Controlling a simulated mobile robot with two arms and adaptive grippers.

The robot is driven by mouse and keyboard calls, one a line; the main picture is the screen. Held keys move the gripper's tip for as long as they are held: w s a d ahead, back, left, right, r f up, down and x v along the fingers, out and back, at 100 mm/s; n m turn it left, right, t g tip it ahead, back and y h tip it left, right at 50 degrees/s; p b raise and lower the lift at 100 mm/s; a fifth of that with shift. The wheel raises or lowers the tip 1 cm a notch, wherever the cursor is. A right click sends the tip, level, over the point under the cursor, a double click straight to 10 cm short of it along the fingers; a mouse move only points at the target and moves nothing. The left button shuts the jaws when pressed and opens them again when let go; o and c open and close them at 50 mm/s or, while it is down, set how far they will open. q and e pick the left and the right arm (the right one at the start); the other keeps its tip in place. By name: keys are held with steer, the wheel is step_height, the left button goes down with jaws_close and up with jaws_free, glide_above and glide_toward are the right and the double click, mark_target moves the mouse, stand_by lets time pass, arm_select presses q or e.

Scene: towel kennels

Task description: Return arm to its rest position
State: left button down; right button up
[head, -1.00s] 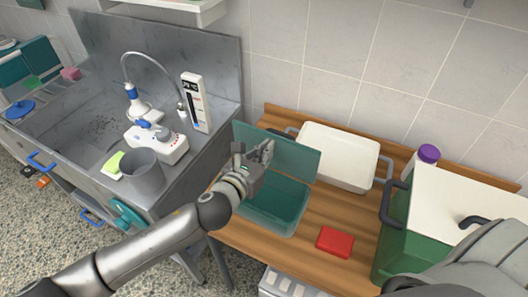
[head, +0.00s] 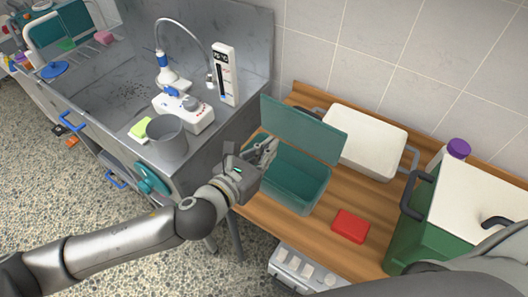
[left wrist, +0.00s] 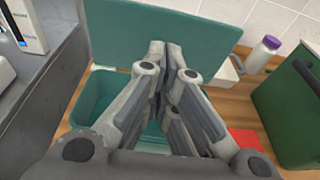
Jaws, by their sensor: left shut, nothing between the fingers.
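My left gripper (head: 266,150) is shut and empty. In the head view it is at the left end of an open teal box (head: 300,185) with its lid (head: 300,130) raised. In the left wrist view my left gripper (left wrist: 166,50) points toward the raised lid (left wrist: 150,28), and its fingers hide part of the box (left wrist: 95,100). The inside of the box that shows looks empty. My right gripper is not in view; a grey part of my own body shows at the lower right.
The box stands on a wooden table (head: 330,212) with a red block (head: 350,226), a white tray (head: 366,143), a purple-capped bottle (head: 452,152) and a green crate (head: 412,220). Floor is free at lower left.

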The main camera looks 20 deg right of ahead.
arm_select(q)
steer(key=shift+v, duration=0.75)
